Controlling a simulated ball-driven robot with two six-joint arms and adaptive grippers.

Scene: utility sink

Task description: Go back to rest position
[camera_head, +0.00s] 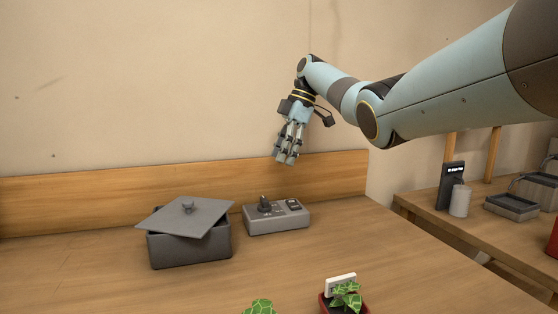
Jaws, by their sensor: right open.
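My right gripper (287,158) hangs in the air with its fingers pointing down, above the back of the wooden table (120,283). Its arm comes in from the upper right. The gripper is open, holds nothing visible and appears apart from the things below it. My left gripper is not in view.
A dark grey pot (190,249) with its lid (187,216) lying askew stands at the left. A grey control box (277,217) with a knob is beside it. A potted plant (346,298) and a green thing (258,306) are at the front. A second table (429,212) is right.

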